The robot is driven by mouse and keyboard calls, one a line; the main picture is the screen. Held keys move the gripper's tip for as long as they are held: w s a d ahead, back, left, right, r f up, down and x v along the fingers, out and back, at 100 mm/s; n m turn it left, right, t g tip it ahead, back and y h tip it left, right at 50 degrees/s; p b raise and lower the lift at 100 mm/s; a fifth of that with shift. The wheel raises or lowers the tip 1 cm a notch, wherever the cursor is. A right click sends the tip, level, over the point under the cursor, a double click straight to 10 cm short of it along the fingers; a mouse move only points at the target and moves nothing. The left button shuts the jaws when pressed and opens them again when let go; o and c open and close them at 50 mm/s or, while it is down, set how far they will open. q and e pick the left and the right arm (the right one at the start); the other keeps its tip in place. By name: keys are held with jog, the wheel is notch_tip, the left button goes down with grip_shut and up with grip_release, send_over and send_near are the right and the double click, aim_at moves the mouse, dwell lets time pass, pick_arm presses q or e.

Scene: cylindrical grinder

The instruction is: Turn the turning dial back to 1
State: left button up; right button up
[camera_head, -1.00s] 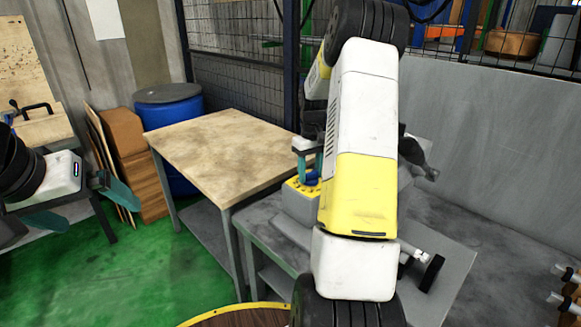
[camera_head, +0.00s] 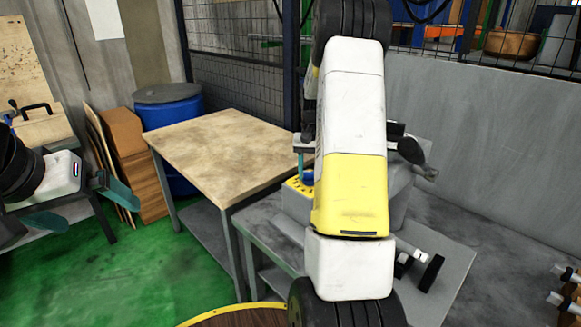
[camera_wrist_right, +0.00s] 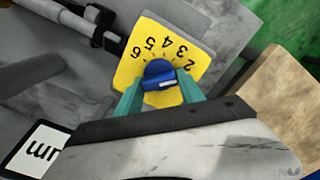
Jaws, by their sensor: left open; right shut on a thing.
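The blue turning dial (camera_wrist_right: 157,72) sits on a yellow plate (camera_wrist_right: 147,30) with printed numbers; 2 to 6 are readable in the right wrist view, and 1 is not visible there. My right gripper (camera_wrist_right: 160,92) is shut on the dial, one teal finger on each side. I cannot tell which number the dial points to. In the head view the dial (camera_head: 307,178) and plate (camera_head: 296,188) are partly hidden behind my right arm, and so is my right gripper (camera_head: 301,162). My left gripper (camera_head: 82,206) is open and empty at the left.
The grey machine bed (camera_head: 435,262) carries the dial housing. A wooden-topped table (camera_head: 215,150) stands to its left, with a blue barrel (camera_head: 170,110) behind. A grey panel (camera_head: 480,120) stands behind the machine. The green floor (camera_head: 150,270) is clear at lower left.

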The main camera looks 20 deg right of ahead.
jog(key=m, duration=0.5)
jog(key=shift+d, duration=0.1)
dwell(0.6)
jog(key=o, duration=1.3)
jog(key=shift+r, duration=3.95)
